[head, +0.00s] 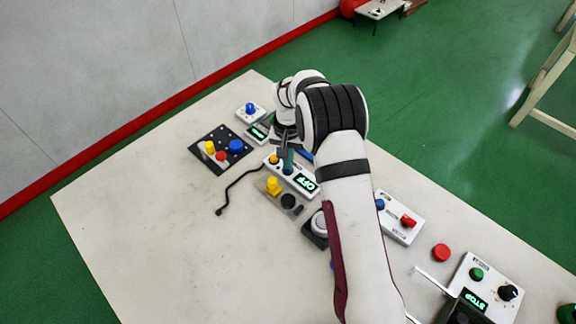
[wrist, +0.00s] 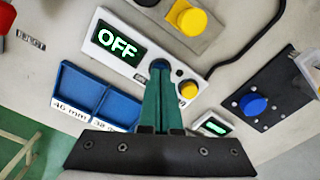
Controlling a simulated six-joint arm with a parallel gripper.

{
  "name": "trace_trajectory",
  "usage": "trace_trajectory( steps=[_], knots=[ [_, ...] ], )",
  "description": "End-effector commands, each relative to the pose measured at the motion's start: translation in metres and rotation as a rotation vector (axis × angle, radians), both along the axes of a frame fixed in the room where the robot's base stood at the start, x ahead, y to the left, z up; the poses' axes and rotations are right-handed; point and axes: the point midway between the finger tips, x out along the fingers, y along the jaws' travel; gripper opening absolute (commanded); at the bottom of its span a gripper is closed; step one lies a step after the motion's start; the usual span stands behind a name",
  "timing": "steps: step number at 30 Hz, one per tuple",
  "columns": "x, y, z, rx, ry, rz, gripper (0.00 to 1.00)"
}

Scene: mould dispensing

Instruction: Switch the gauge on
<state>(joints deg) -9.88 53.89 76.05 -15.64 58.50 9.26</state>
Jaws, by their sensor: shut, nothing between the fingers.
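The gauge appears to be a white box with a display reading OFF in green; its display shows in the head view (head: 307,184) and in the wrist view (wrist: 118,39). A yellow button (wrist: 188,90) sits at one end of the box, also visible in the head view (head: 273,158). In the head view my gripper (head: 287,170) is over the same spot. I cannot tell whether the tips touch the button.
Blue trays (wrist: 82,90) with millimetre labels lie beside the box. A dark pegboard (head: 222,150) with coloured pegs and a small green display (wrist: 214,126) are near. A yellow-knobbed fixture (head: 274,186) and a black cable (head: 232,185) lie close. The table's left part is clear.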

Motion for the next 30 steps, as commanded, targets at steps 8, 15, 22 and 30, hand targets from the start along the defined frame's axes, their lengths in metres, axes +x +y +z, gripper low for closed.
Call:
trace_trajectory(
  steps=[8, 15, 22, 30],
  knots=[
    [0.001, 0.0, 0.01, 0.0, -0.002, 0.001, 0.0],
    [0.0, 0.0, 0.037, 0.001, -0.001, 0.0, 0.0],
    [0.0, 0.0, 0.063, 0.0, -0.002, 0.001, 0.0],
    [0.0, 0.0, 0.093, 0.0, -0.001, 0.001, 0.0]
  ],
)
